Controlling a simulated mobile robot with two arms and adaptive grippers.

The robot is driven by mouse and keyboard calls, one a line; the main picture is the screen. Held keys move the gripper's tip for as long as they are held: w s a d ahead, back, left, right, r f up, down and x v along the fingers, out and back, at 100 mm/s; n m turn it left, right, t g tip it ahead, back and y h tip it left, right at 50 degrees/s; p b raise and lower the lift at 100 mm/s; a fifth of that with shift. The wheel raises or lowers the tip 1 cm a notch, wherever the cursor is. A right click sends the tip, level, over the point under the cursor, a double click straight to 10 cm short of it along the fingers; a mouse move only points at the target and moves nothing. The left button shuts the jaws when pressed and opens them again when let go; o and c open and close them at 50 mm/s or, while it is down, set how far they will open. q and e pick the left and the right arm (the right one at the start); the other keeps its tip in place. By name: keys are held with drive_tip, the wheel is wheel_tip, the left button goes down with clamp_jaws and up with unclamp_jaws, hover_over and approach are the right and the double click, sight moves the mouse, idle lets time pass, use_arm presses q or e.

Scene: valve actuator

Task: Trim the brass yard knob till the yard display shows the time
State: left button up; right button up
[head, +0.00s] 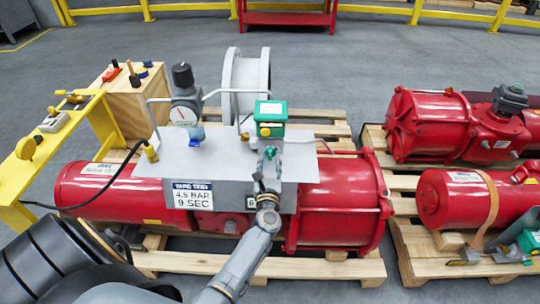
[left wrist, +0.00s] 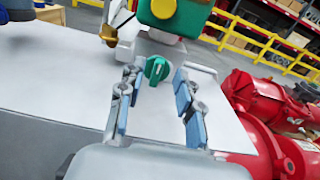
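My left gripper (head: 268,172) is in front of the grey panel, by a small green knob (head: 270,152) below a green box (head: 271,115). In the left wrist view my gripper (left wrist: 158,84) is open, with its blue-padded fingers on either side of the green knob (left wrist: 157,68); I see no contact. A brass-coloured knob (head: 264,131) is on the green box's front. A sign (head: 193,195) reads "YARD TEST 4.5 BAR 9 SEC". A small plate (head: 251,202) showing a "0" is partly hidden by my gripper. My right gripper is not in view.
The panel sits on a red cylinder (head: 110,190) on a wooden pallet (head: 180,262). A gauge (head: 184,114) and pipes rise at the back. A yellow stand (head: 25,170) and a wooden box (head: 140,100) are at left. More red actuators (head: 430,122) are at right.

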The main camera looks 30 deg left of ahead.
sight(270, 154)
use_arm(q)
drive_tip(key=shift+x, duration=1.45)
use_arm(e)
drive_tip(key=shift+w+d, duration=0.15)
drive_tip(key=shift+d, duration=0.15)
use_arm(q)
drive_tip(key=shift+c, duration=0.4)
clamp_jaws()
